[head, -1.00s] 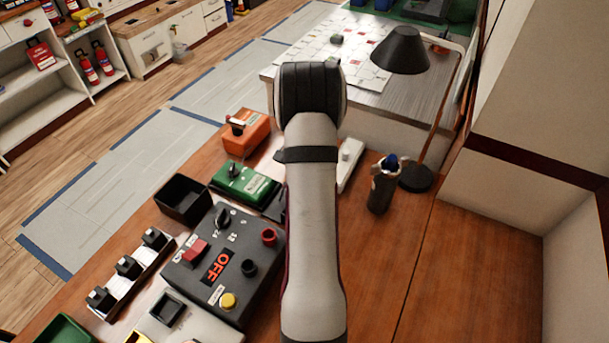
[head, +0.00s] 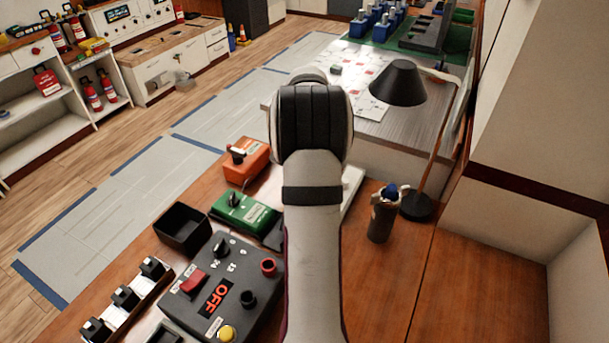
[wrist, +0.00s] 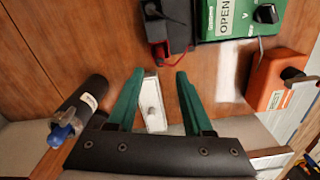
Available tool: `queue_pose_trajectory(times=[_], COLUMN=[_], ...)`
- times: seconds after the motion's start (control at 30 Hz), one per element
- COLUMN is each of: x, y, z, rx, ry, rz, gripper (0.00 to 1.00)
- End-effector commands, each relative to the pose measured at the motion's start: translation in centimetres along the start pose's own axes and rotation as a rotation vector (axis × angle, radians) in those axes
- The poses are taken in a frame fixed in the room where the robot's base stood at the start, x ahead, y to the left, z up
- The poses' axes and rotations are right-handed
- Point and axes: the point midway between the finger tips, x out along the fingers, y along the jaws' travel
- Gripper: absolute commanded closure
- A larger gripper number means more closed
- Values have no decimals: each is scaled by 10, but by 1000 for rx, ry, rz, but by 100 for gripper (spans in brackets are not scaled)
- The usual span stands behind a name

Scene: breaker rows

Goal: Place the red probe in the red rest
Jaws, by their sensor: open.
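My gripper (wrist: 159,74) shows in the wrist view with two green fingers spread apart and nothing held between the tips. In the head view my arm hides it. A small red piece (wrist: 158,53) with a thin red lead sits at the end of a black block beside the green box (wrist: 238,18), just beyond the fingertips. I cannot tell whether it is the red probe or the red rest. A red socket (head: 268,267) is on the grey panel box (head: 228,262) marked OFF. No other clear probe or rest shows.
A white bar with a knob (wrist: 152,105) lies between and below the fingers. A dark bottle with a blue top (head: 383,213) and a lamp (head: 400,82) stand to the right. An orange box (head: 246,160) and black bin (head: 182,229) are left. The front right tabletop is clear.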

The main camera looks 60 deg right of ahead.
Motion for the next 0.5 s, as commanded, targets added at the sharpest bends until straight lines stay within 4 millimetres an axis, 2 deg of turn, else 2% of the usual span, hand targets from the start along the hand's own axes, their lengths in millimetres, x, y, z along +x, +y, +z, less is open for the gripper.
queue_pose_trajectory(times=[0.03, 0.13, 0.37, 0.43, 0.47, 0.5], x=[-12, -30, -42, -51, -58, -70], y=[0, 0, -1, -8, -13, -18], z=[0, 0, 2, 26, 47, 86], rx=[0, 0, -6, -62, -113, -205], ry=[3, 2, 0, -4, -8, -16], rz=[-2, -1, -1, -5, -9, -16], gripper=[49, 49, 49, 49, 49, 49])
